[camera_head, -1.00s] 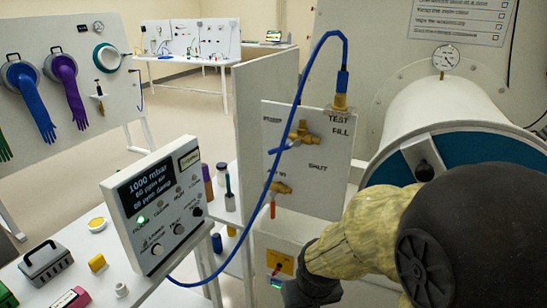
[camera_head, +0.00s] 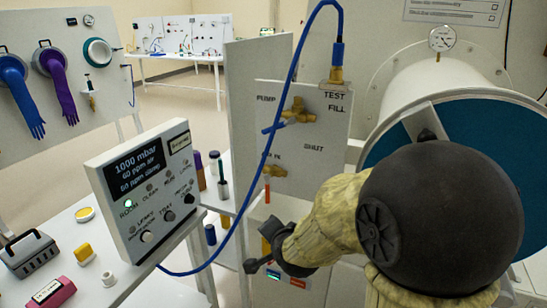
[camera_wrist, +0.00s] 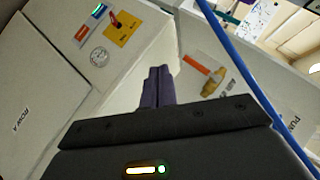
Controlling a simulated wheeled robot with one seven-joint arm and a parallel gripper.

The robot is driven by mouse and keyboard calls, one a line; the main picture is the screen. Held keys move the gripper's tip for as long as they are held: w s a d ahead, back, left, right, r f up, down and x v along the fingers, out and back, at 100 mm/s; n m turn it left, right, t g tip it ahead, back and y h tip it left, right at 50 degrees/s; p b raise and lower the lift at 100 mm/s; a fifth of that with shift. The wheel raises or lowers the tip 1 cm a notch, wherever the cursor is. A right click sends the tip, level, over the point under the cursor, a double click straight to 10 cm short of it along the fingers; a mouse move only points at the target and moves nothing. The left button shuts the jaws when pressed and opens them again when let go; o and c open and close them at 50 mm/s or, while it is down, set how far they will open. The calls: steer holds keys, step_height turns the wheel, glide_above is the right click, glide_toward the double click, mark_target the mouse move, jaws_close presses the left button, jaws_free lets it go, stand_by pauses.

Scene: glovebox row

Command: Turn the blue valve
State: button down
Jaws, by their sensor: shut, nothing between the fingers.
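The blue valve (camera_head: 292,116) is a brass fitting near the PUMP label on the white upright panel (camera_head: 315,175). Its blue lever (camera_head: 273,127) points left and slightly down. A second brass valve (camera_head: 274,171) below it has an orange lever (camera_head: 267,190) hanging down. In the wrist view this orange-lever valve (camera_wrist: 212,82) lies to the right of my fingers. I cannot make out the blue lever in the wrist view.
A blue hose (camera_head: 284,105) loops in front of the panel and also crosses the wrist view (camera_wrist: 240,65). A control box with a display (camera_head: 145,190) stands at the left. A large white cylinder (camera_head: 445,90) is at the right. A lower box (camera_head: 300,285) is behind my gripper.

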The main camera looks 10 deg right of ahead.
mark_target(278, 126)
steer(key=w+r+m+t+h+b, duration=0.2)
steer(key=r+m+t+h+b, duration=0.1)
steer(key=m, duration=0.8)
steer(key=w+d+r+m+t+h+b, duration=0.1)
steer(key=r+m+t+h+b, duration=0.3)
steer(key=m, duration=0.7)
step_height(278, 126, up, 2)
steer(key=w+t+b, duration=0.1)
steer(key=t+b, duration=0.1)
steer(key=t, duration=0.2)
steer(key=shift+r+t+h, duration=0.15)
steer(key=shift+t+h, duration=0.15)
steer(key=shift+w, duration=0.25)
steer(key=a+r+p+x, duration=0.2)
steer(key=p+x, duration=0.2)
steer(key=x, duration=0.8)
steer(key=shift+r, duration=0.25)
steer(key=shift+d, duration=0.25)
